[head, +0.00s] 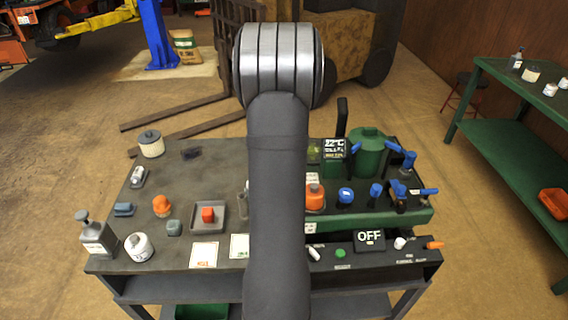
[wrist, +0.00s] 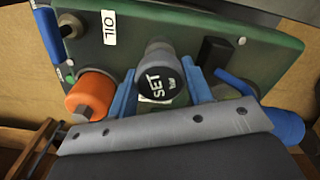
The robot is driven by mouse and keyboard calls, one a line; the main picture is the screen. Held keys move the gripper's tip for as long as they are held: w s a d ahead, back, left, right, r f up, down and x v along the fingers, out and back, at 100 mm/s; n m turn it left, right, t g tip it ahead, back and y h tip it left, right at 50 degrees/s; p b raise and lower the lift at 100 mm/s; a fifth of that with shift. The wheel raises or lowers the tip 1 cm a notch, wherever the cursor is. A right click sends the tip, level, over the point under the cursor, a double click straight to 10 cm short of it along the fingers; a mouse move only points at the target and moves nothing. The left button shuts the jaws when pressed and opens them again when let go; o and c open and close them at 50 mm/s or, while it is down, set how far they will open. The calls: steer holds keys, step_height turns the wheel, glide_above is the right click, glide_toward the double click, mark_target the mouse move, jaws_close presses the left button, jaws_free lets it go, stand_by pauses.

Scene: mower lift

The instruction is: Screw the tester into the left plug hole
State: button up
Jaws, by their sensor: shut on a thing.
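In the wrist view, the two blue fingers of my gripper (wrist: 160,88) stand on either side of a dark cylinder with a round black face marked "SET bar". This appears to be the tester (wrist: 158,70), and the gripper is shut on it. It is over the green block (wrist: 235,50). The plug holes are not visible, and I cannot tell whether the tester's lower end is in one. In the head view, my arm covers the gripper and tester; the green block (head: 400,218) shows to the right of the arm.
An orange cylinder (wrist: 92,95) stands close left of the fingers; it shows in the head view (head: 315,196). Several blue-topped parts stand to the right, including one (head: 345,197). A green canister (head: 368,155) is behind. The workbench (head: 190,170) holds jars and small parts at left.

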steer(key=m, duration=0.6)
stand_by(0.4)
steer(key=shift+m, duration=0.4)
steer(key=m, duration=0.5)
steer(key=shift+m, duration=0.3)
steer(key=shift+c, duration=0.9)
steer(key=o, duration=1.3)
steer(key=shift+c, duration=0.2)
